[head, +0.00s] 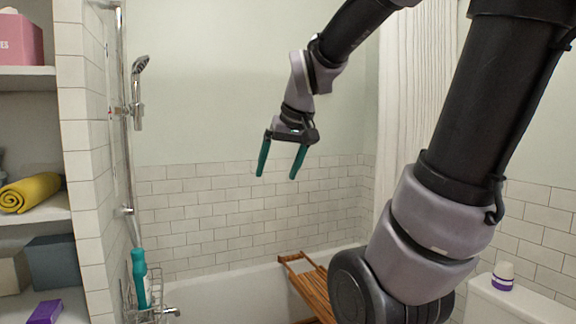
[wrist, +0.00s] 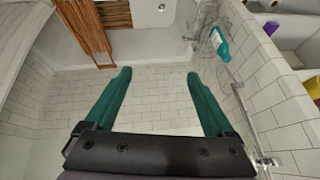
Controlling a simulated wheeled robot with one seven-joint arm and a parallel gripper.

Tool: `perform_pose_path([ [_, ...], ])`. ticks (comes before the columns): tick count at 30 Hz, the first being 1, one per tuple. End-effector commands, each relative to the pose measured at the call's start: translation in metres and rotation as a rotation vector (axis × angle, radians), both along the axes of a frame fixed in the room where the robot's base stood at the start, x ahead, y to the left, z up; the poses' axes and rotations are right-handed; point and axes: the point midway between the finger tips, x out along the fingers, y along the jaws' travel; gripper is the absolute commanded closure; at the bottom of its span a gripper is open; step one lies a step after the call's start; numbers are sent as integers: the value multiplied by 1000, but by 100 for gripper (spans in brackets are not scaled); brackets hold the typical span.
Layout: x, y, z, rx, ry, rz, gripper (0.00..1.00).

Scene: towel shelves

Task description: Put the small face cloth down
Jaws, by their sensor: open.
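My gripper (head: 276,176) is open, with its two green fingers apart and pointing down over the bathtub. In the wrist view my gripper (wrist: 158,73) has nothing between its fingers. I cannot pick out the small face cloth for certain in either view. A small flat purple item (head: 46,311) lies on the lower left shelf, and I cannot tell whether it is cloth. A yellow rolled towel (head: 30,192) lies on the shelf above it. Both are far to the left of my gripper.
A wooden bath rack (head: 312,290) lies across the white bathtub (head: 222,276). A teal bottle (head: 140,278) stands in a wire caddy by the tiled wall at left. A pink box (head: 20,40) sits on the top shelf. A white-and-purple jar (head: 503,276) stands at right.

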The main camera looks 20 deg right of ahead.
Motion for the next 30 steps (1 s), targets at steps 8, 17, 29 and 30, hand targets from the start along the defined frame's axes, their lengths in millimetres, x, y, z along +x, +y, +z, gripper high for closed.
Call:
perform_pose_path([
  [8,-67,7,17,188,-63,-184,12],
  [17,-74,8,17,214,-64,-206,12],
  [29,-73,8,18,212,-65,-205,12],
  [30,-73,8,18,211,-65,-204,12],
])
